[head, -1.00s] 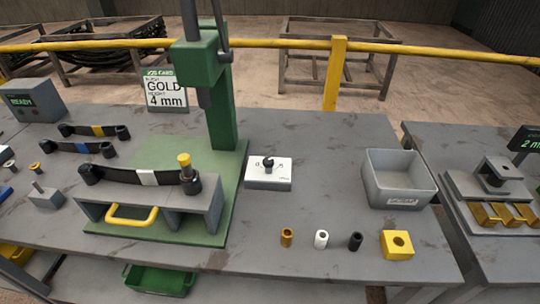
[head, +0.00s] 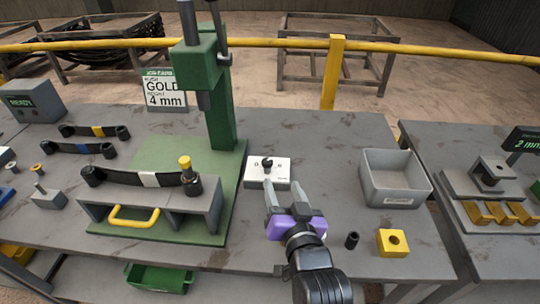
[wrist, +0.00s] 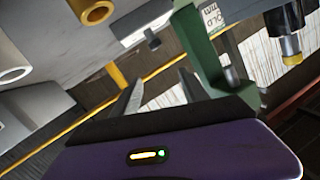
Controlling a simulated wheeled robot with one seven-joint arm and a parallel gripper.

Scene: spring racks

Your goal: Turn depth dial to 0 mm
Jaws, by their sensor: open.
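The depth dial (head: 267,163) is a small black knob on a white box (head: 256,179) in the middle of the table, right of the green press (head: 222,110). The marks around the dial are too small to read. My gripper (head: 285,188) is open and empty, with its fingers pointing at the box's front right side. Its fingertips overlap the box's edge in the head view; I cannot tell whether they touch it. In the wrist view my gripper (wrist: 155,85) shows two spread fingers, and a pale box with a dark knob (wrist: 153,40) is above them.
A grey bin (head: 395,195) stands right of the box. A black cylinder (head: 352,240) and a yellow block (head: 392,242) lie near the front edge. A grey fixture (head: 207,215) with a leaf spring stands left. A card reading GOLD, 4 mm (head: 165,92) stands behind.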

